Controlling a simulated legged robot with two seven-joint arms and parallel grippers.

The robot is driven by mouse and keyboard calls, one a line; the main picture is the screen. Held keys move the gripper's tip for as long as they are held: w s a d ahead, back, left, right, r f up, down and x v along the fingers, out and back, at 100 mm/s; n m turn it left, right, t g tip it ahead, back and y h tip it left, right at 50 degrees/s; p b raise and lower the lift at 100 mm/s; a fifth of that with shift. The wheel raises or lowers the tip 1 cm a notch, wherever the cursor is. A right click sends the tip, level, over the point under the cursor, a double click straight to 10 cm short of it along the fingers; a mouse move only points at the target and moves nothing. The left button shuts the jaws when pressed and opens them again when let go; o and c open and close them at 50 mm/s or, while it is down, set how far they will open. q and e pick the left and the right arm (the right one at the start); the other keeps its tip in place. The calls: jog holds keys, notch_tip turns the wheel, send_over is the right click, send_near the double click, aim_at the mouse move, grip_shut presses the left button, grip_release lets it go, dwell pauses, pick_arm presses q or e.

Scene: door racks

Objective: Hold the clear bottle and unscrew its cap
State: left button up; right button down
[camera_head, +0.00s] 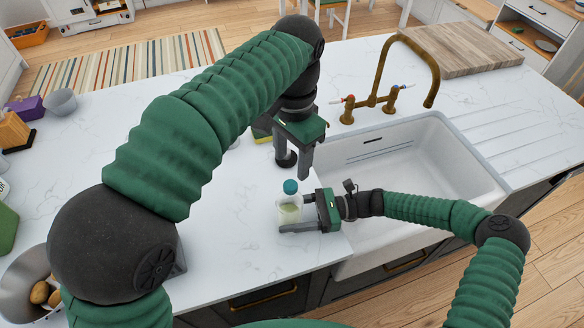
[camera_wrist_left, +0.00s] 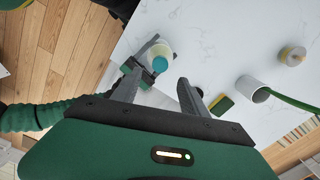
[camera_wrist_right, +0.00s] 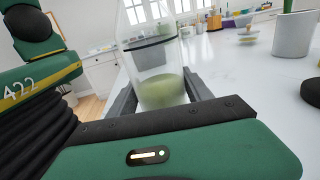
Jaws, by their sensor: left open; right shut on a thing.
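The clear bottle (camera_head: 289,209) stands upright near the counter's front edge, left of the sink, with a pale green content at its bottom and a teal cap (camera_head: 291,187) on top. My right gripper (camera_head: 282,211) is shut on the bottle's body from the right. In the right wrist view the bottle (camera_wrist_right: 160,85) fills the space between the fingers; its cap is out of that frame. My left gripper (camera_head: 297,165) is open and empty, pointing down above and behind the cap. In the left wrist view the cap (camera_wrist_left: 160,64) shows beyond the fingertips, apart from them.
The white sink (camera_head: 420,165) with a brass tap (camera_head: 385,85) lies to the right. A sponge (camera_wrist_left: 222,104) and a white cup (camera_wrist_left: 252,88) stand on the counter behind the bottle. A metal bowl (camera_head: 28,285) is at the far left. The counter left of the bottle is clear.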

aim_at(292, 186)
pick_arm(q)
notch_tip(292, 186, down, 8)
jog(key=shift+a+r, duration=0.1)
jog(key=shift+c, duration=0.2)
grip_shut()
pick_arm(e)
jog(key=shift+f, duration=0.1)
pick_arm(q)
jog(key=n, duration=0.9)
jog(key=shift+s+r, duration=0.15)
jog(key=shift+r, duration=0.05)
dwell(0.3)
jog(key=shift+r, duration=1)
